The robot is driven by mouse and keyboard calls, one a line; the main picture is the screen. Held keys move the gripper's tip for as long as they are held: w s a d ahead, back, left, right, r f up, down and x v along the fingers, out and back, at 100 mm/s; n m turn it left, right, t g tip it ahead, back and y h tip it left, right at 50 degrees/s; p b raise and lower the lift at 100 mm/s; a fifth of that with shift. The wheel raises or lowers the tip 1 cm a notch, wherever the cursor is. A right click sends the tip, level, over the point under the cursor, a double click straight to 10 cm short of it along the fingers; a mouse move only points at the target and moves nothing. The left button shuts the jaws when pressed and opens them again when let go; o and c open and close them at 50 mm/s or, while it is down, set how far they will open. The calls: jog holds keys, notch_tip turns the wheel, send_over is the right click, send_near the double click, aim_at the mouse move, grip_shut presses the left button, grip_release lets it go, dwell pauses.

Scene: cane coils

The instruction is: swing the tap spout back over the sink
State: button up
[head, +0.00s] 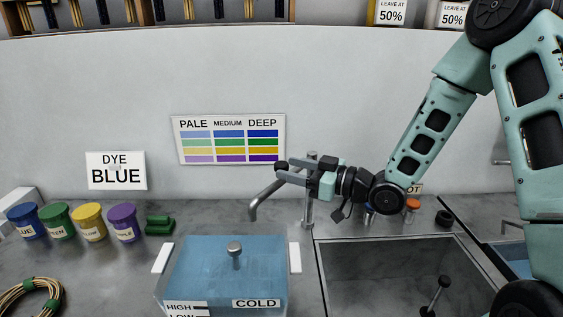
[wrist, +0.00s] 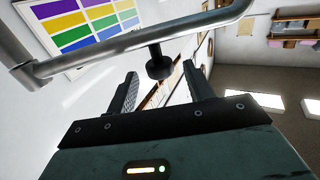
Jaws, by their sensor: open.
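The metal tap spout (head: 266,196) reaches left from its upright post (head: 308,207), its outlet bent down by the back of the blue COLD tub, on the left of the sink (head: 322,268). My gripper (head: 296,173) is at the spout, partly hiding it and the post top. In the wrist view the spout (wrist: 130,52) crosses beyond my open gripper (wrist: 164,85). A dark knob (wrist: 158,68) on a short stem from the spout appears between the fingers. Nothing is gripped, and I cannot tell whether a finger touches.
The blue COLD tub (head: 180,262) stands left of the sink. Dye pots (head: 88,222) and a cane coil (head: 22,292) are farther left. A dark-knobbed rod (head: 436,293) stands in the sink. A colour chart (head: 228,139) hangs behind.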

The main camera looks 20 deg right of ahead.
aim_at(288, 168)
jog(key=shift+p+x, duration=0.35)
jog(key=shift+x, duration=1.35)
grip_shut()
